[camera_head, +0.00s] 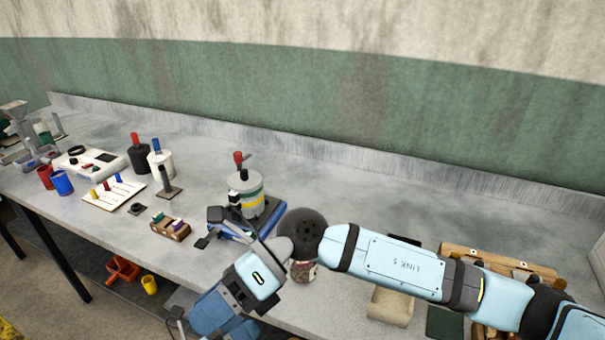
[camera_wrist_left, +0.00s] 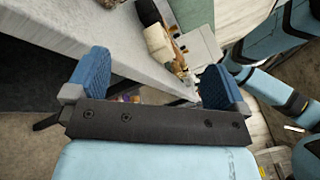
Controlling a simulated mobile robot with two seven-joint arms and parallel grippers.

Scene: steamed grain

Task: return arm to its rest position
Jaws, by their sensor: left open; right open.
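My left gripper (camera_wrist_left: 155,65) is open in the left wrist view. Its two blue fingers stand wide apart with nothing between them. It hangs beside the front edge of the grey bench (camera_wrist_left: 60,42), with the floor beyond. In the head view, a light blue arm link (camera_head: 400,262) comes in from the right and ends at a dark round joint (camera_head: 304,230). A light blue hand part (camera_head: 258,275) and blue pieces (camera_head: 212,312) crowd together below and left of it. They overlap, so I cannot separate the two hands clearly. I see nothing held.
A blue box (camera_head: 275,217) with a grey canister (camera_head: 246,195) stands close behind the hand. A jar (camera_head: 303,271) is partly hidden under the joint. A beige block (camera_head: 390,306) and a wooden rack (camera_head: 500,259) lie right.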

